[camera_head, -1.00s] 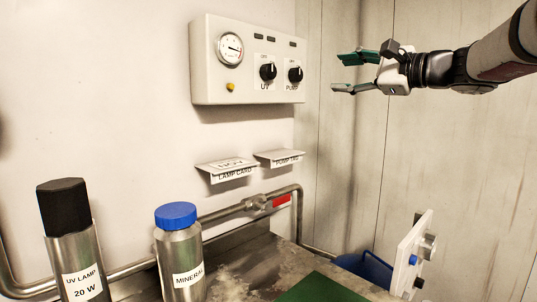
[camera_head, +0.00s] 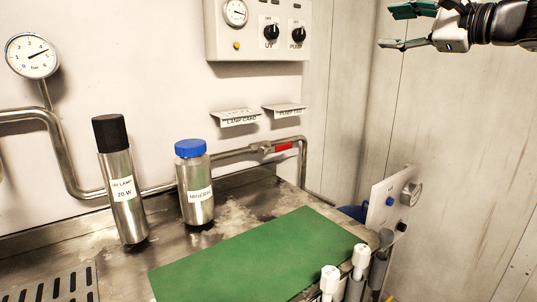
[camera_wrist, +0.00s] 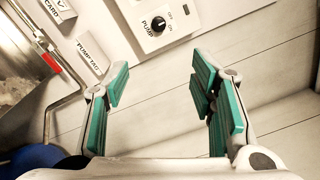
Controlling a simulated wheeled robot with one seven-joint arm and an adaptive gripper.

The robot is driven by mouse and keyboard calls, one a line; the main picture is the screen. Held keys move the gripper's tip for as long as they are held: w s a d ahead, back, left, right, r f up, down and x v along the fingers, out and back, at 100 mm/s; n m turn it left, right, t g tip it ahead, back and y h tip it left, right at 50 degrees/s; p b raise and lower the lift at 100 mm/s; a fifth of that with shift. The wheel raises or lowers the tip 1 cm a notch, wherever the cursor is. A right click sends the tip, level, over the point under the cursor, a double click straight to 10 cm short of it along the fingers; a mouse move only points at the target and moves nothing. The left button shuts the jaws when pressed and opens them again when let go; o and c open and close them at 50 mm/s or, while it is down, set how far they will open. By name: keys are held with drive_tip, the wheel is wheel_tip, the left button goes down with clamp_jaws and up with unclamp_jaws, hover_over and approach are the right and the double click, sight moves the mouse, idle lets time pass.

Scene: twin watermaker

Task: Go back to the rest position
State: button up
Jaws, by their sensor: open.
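My gripper (camera_head: 397,27) is at the top right of the head view, out in the air in front of the pale wall panels and to the right of the control box (camera_head: 215,45). It also shows in the wrist view (camera_wrist: 160,95), where its green-padded fingers are spread wide with nothing between them. The PUMP knob (camera_wrist: 157,24) is beyond the fingertips in the wrist view, apart from them. In the head view the UV knob (camera_head: 271,32) and the PUMP knob (camera_head: 298,34) are on the box.
The counter holds a UV lamp cylinder (camera_head: 122,190), a blue-capped mineral bottle (camera_head: 195,190) and a green mat (camera_head: 250,255). Card shelves (camera_head: 237,119) and a pipe with a red-handled valve (camera_head: 284,146) are on the wall. A small panel (camera_head: 378,205) stands at the right.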

drive_tip(key=s+a+f+n+g+h+p, duration=0.2)
drive_tip(key=s+a+f+n+g+p, duration=0.3)
drive_tip(key=s, duration=0.4)
drive_tip(key=s+a+f+n+g+h+p, duration=0.1)
drive_tip(key=s+a+f+n+g+p, duration=0.15)
drive_tip(key=s+a+f, duration=0.55)
drive_tip(key=s+d+f+n+g+h+p, duration=0.1)
drive_tip(key=s+d+f+n+h+p, duration=0.1)
drive_tip(key=s, duration=0.6)
drive_tip(key=s+d+f+n+g+h+p, duration=0.1)
drive_tip(key=s+d+f+n+h+p, duration=0.1)
drive_tip(key=s, duration=0.7)
drive_tip(key=s+d+f+n+g+h+p, duration=0.1)
drive_tip(key=s+d+f+n+h+p, duration=0.1)
drive_tip(key=s, duration=0.6)
drive_tip(key=f+n+h+p, duration=0.1)
drive_tip(key=n, duration=0.1)
drive_tip(key=shift+s+n+h+p, duration=0.25)
drive_tip(key=shift+n+h+p, duration=0.05)
drive_tip(key=shift+n+p, duration=0.05)
